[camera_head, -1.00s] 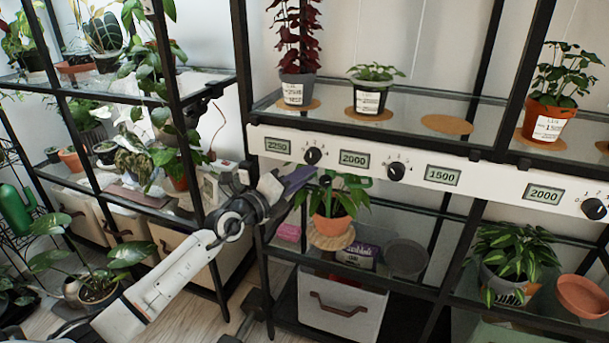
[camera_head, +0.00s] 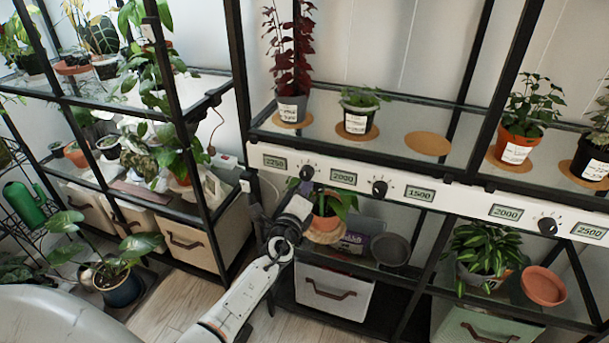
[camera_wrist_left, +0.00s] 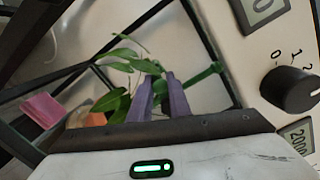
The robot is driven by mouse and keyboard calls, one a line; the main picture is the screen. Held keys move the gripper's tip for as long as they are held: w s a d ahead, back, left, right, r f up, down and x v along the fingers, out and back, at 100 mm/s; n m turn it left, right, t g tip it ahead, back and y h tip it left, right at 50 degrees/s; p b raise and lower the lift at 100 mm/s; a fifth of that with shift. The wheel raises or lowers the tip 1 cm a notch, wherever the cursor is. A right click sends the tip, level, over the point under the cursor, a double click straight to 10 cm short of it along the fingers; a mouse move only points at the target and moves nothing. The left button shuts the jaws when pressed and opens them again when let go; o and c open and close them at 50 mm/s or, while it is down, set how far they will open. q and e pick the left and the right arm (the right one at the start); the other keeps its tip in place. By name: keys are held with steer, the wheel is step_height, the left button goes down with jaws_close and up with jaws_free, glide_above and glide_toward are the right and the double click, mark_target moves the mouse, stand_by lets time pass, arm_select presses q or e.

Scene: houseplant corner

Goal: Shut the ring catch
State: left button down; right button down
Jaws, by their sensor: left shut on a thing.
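A leafy plant in a terracotta pot (camera_head: 326,223) stands on a cork mat on the middle shelf, below the knob panel. In the left wrist view its leaves (camera_wrist_left: 112,101) show beside my fingers. A green bar (camera_wrist_left: 203,77), which looks like part of the plant's ring, runs to the right from my fingertips. My left gripper (camera_head: 303,191) is at the plant, in front of its left side; its two purple-grey fingers (camera_wrist_left: 161,82) are close together, shut on the green ring part. The catch itself is hidden between or behind the fingers. My right gripper is not in view.
The white panel with displays and knobs (camera_head: 379,188) runs just above the gripper; one knob (camera_wrist_left: 289,90) is close at right in the wrist view. A black shelf post (camera_head: 240,90) stands left of the plant. A grey bowl (camera_head: 391,249) sits to its right.

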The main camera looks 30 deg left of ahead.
arm_select(q)
steer(key=shift+r, duration=0.1)
steer(key=c, duration=1.6)
jaws_free()
steer(key=shift+c, duration=0.2)
steer(key=v, duration=1)
steer(key=shift+s+p, duration=0.15)
steer(key=shift+p, duration=0.25)
steer(key=shift+d, duration=0.1)
